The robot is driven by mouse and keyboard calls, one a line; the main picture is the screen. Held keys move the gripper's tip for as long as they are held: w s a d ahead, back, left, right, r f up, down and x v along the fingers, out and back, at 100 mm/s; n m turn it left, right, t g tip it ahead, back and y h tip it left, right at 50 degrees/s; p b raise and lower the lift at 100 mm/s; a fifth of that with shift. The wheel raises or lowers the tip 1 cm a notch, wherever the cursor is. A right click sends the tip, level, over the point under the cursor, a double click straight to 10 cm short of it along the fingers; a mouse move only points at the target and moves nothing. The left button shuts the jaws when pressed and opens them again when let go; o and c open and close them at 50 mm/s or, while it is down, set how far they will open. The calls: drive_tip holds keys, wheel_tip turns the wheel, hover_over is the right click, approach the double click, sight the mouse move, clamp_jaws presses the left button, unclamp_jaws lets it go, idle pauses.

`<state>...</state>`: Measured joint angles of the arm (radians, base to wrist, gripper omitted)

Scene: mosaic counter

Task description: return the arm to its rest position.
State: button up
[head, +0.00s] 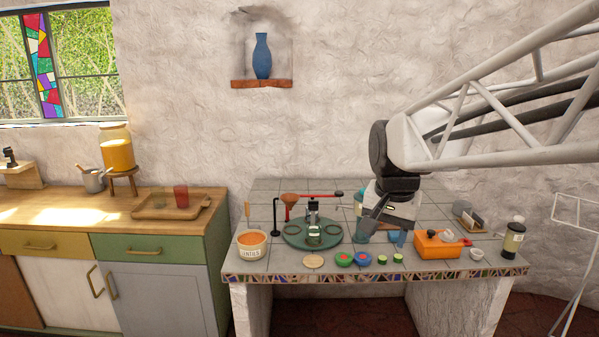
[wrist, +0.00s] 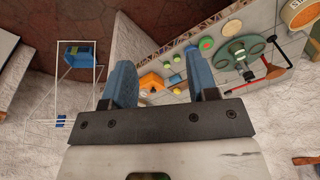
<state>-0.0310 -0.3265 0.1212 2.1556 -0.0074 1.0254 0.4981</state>
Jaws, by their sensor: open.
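My gripper (wrist: 160,82) is open, with its two blue fingers spread apart and nothing between them in the wrist view. In the head view my arm reaches in from the right, and its dark wrist hangs over the right half of the tiled counter (head: 272,265). The gripper partly hides the things behind it there. The wrist view shows the counter beyond the fingers, tilted, with bare wall and dark red floor around it.
A green round tray (head: 295,240), an orange tub (head: 252,243), an orange box (head: 438,244) and a dark-capped jar (head: 513,239) stand on the counter. Small round pieces line its front. A blue vase (head: 262,56) sits in the wall niche. Air above the counter's left is clear.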

drive_tip(key=s+d+f+n, duration=0.1)
drive_tip(key=s+f, duration=0.3)
drive_tip(key=s, duration=0.6)
drive_tip(key=s+f+n, duration=0.4)
drive_tip(key=s, duration=0.6)
drive_tip(key=shift+d+f+t, duration=0.25)
drive_tip(key=shift+d+t, duration=0.15)
